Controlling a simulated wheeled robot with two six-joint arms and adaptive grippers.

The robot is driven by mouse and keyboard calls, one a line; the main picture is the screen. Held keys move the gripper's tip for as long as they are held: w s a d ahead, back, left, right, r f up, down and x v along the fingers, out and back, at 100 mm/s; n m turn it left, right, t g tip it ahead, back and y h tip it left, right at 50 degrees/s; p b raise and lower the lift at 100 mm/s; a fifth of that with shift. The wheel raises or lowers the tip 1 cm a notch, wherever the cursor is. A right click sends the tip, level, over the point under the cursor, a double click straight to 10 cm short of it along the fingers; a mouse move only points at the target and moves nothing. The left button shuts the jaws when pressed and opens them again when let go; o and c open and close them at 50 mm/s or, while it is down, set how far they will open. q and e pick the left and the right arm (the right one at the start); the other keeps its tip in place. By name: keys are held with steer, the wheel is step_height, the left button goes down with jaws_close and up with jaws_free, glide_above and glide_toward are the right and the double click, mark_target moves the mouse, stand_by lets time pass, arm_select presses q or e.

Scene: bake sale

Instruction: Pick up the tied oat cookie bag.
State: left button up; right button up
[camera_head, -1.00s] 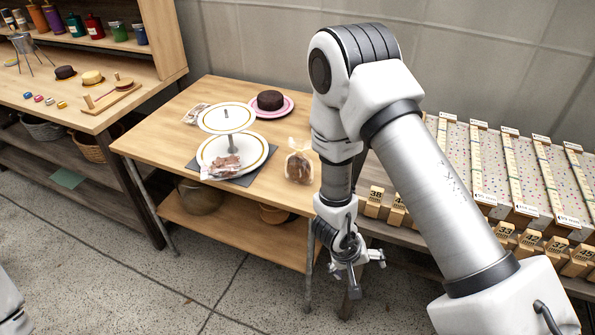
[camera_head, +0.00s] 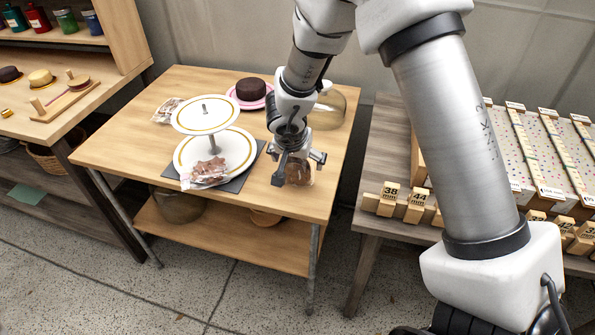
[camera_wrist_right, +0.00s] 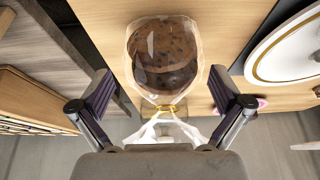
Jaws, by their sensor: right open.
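The tied oat cookie bag (camera_head: 302,172) stands on the wooden table (camera_head: 125,145), partly hidden behind my right gripper (camera_head: 298,168) in the head view. In the right wrist view the clear bag (camera_wrist_right: 165,55) shows brown cookies, a gold tie and a flared top pointing toward the palm. My right gripper (camera_wrist_right: 162,108) is open, with one finger on each side of the bag's tied neck. No contact between the fingers and the bag shows. My left gripper is not in view.
A dark cake (camera_head: 250,89) on a pink plate and a glass dome (camera_head: 327,109) are behind. A grey table (camera_head: 382,150) with numbered blocks is at right.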

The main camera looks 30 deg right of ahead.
mark_target(296, 164)
steer(key=x, duration=0.3)
steer(key=shift+w+a+b, duration=0.25)
steer(key=shift+b, duration=0.05)
steer(key=shift+w+f, duration=0.15)
steer(key=shift+w, duration=0.05)
steer(key=shift+s+r, duration=0.3)
steer(key=shift+s, duration=0.05)
steer(key=shift+c, duration=0.4)
steer(key=shift+w+f, duration=0.1)
steer(key=shift+w, duration=0.1)
steer(key=c, duration=0.6)
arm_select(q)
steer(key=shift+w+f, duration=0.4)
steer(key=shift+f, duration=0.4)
arm_select(e)
steer(key=shift+c, duration=0.7)
